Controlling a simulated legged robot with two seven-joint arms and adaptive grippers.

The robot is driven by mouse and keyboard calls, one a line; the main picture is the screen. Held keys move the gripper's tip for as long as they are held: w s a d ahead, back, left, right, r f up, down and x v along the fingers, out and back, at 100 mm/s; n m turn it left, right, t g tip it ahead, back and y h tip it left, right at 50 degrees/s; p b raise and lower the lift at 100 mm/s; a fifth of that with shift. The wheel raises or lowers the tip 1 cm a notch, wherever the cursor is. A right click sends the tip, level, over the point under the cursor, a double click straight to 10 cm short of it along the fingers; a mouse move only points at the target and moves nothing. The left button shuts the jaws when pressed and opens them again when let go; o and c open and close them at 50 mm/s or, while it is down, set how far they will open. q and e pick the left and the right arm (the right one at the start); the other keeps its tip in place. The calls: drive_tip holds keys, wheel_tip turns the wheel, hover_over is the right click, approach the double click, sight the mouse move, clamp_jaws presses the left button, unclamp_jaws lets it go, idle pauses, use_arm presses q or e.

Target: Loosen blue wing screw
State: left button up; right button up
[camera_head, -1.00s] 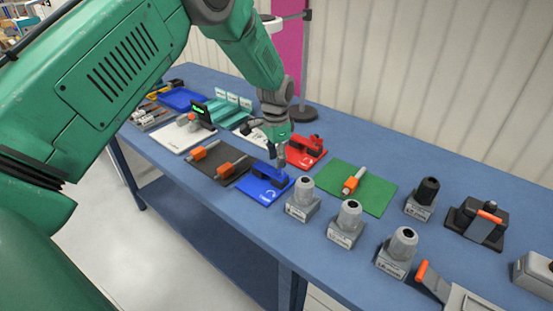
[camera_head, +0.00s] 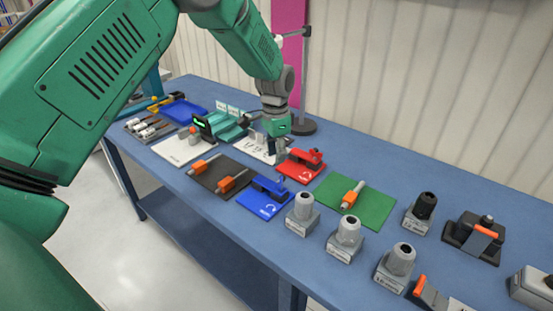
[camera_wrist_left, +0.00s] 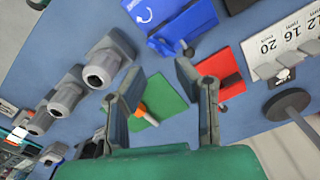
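The blue fixture (camera_head: 270,187) stands on a blue plate (camera_head: 258,204) with a white curved arrow. In the left wrist view the blue fixture (camera_wrist_left: 172,38) is at the top, with a small grey screw end (camera_wrist_left: 188,50) at its lower edge. The shape of the wing screw is too small to make out. My left gripper (camera_head: 278,157) is above the table, behind the blue fixture and apart from it, near the white board and red fixture. In the left wrist view the left gripper (camera_wrist_left: 160,80) has its fingers spread with nothing between them. My right gripper is not in view.
A red fixture (camera_head: 304,158) is just right of my left gripper. A green plate (camera_head: 332,194) with an orange-handled tool lies right of the blue plate. Several grey sockets (camera_head: 300,210) stand along the front. A dark plate (camera_head: 213,185) is to the left, a grey post (camera_head: 303,80) behind.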

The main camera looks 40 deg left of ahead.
use_arm(q)
drive_tip(key=shift+r, duration=2.45)
wheel_tip(320, 180, up, 12)
drive_tip(key=shift+f, duration=0.1)
